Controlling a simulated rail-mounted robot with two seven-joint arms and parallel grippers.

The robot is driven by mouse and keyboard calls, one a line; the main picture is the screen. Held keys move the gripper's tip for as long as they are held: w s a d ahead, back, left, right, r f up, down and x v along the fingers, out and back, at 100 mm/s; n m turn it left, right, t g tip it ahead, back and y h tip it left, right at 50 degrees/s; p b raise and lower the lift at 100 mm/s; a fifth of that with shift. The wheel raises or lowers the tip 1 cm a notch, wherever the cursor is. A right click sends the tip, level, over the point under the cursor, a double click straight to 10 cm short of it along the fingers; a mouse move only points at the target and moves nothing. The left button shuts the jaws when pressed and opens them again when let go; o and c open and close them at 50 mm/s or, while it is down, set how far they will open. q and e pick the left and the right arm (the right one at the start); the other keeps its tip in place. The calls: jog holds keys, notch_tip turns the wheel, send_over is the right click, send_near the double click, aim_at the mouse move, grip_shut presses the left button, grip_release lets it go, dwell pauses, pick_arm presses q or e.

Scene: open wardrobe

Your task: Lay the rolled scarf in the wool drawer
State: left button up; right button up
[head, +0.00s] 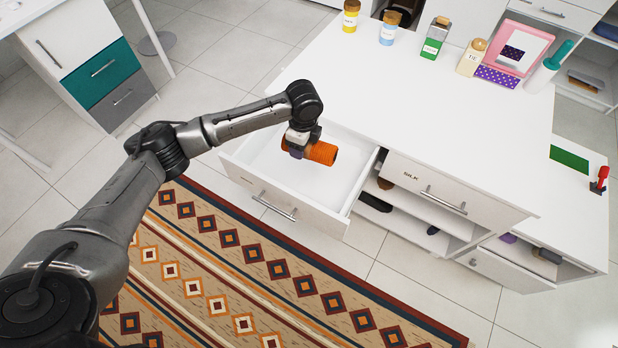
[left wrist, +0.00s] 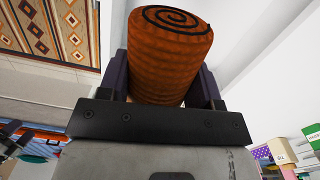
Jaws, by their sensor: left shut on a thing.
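The rolled scarf (head: 322,153) is an orange ribbed roll with a dark spiral at its end; the spiral shows in the left wrist view (left wrist: 170,60). My left gripper (head: 298,147) is shut on the scarf, with a finger on each side of it. It holds the scarf over the open drawer (head: 262,164), which is white inside and looks empty. I cannot tell whether the scarf touches the drawer floor. The label on this drawer's front is too small to read. My right gripper is not in view.
A closed labelled drawer (head: 430,185) sits right of the open one, above shelves holding dark items. Bottles and a pink box (head: 522,48) stand along the back of the white top (head: 420,100). A patterned rug (head: 240,275) lies in front.

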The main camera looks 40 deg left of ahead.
aim_at(297, 174)
pick_arm(q)
jog(key=w+a+f+m+b, duration=0.1)
jog(key=a+f+m+b, duration=0.1)
jog(key=f+b, duration=0.4)
jog(key=w+a+f+m+b, duration=0.1)
jog(key=a+f+m+b, duration=0.1)
jog(key=f+b, duration=0.4)
jog(key=w+a+f+m+b, duration=0.2)
jog(key=f+b, duration=0.4)
jog(key=f, duration=0.6)
jog(key=shift+f, duration=0.3)
jog(key=o, duration=1.1)
